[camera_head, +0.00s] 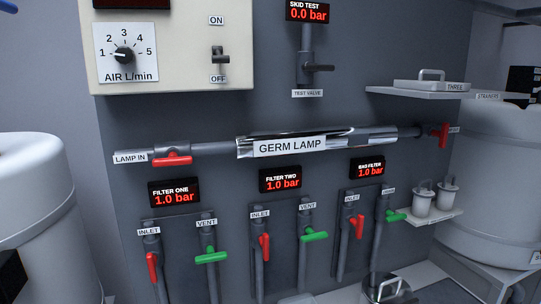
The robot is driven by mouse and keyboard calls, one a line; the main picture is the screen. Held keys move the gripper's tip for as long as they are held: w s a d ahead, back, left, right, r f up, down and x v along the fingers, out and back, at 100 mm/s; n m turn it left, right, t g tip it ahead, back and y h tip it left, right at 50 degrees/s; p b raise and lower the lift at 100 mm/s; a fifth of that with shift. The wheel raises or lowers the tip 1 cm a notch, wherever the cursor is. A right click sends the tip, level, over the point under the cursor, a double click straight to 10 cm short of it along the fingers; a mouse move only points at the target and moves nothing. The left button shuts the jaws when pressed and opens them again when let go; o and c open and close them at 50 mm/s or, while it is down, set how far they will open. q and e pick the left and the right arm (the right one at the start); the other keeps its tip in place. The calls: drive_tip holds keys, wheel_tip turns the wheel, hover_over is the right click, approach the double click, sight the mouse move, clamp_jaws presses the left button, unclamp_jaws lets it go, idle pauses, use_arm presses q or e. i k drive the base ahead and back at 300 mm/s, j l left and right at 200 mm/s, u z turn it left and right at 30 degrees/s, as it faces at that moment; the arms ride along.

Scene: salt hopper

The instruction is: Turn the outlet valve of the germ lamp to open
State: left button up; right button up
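The germ lamp (345,137) is a shiny horizontal tube on the grey panel, with its name on a white label. At its left end, marked LAMP IN, a red valve handle (173,159) lies roughly along the pipe. At its right end is the outlet valve, with a red handle (443,136) standing upright, across the pipe. The small label beside the outlet handle is partly hidden and hard to read. Neither of my grippers is in view, and nothing touches the outlet handle.
A shelf (430,92) with a lidded tray (433,85) juts out above the outlet valve. A large white tank (500,190) stands to its right. Below, a small shelf holds two white cups (422,202). Red and green filter valves (211,257) line the lower panel.

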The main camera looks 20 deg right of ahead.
sight(443, 134)
drive_tip(key=z, duration=1.65)
drive_tip(key=i+l, duration=0.2)
drive_tip(key=l, duration=0.15)
drive_tip(key=i+l, duration=0.45)
drive_tip(key=l, duration=0.25)
